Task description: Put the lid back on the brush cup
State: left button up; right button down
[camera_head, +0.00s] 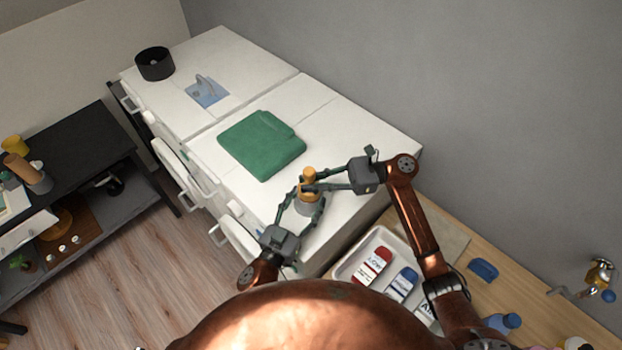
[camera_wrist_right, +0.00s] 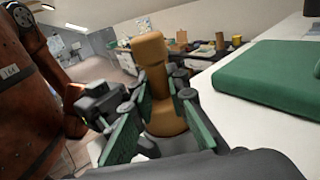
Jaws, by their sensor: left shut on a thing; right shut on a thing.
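The brush cup (camera_head: 309,208) is a small grey cup near the front edge of the white cabinet top. The lid (camera_head: 309,175) is orange with a tall knob and sits directly above the cup's mouth in the head view. It also shows upright in the right wrist view (camera_wrist_right: 152,65), between the fingers. My right gripper (camera_head: 311,187) is shut on the lid, reaching in from the right. My left gripper (camera_head: 307,202) is shut on the cup from the front. The fingers hide the seam, so I cannot tell whether the lid is fully seated.
A green folded cloth (camera_head: 262,143) lies just behind the cup on the white cabinet top (camera_head: 345,130). A black round container (camera_head: 155,63) and a blue sheet (camera_head: 207,92) are farther back. A white tray (camera_head: 346,269) with red and blue packages stands at front right.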

dwell(0.4)
jog(key=shift+f, duration=0.9)
jog(key=shift+f, duration=0.3)
pick_arm(q)
jog(key=shift+s+r, duration=0.1)
pick_arm(e)
jog(key=shift+s+f, duration=0.15)
jog(key=shift+f, duration=0.35)
dwell(0.4)
pick_arm(q)
jog(key=shift+d, duration=0.1)
pick_arm(e)
jog(key=shift+r, duration=0.4)
jog(key=shift+a+r, duration=0.15)
jog(key=shift+r, duration=0.1)
jog(key=shift+f, duration=0.6)
dwell(1.0)
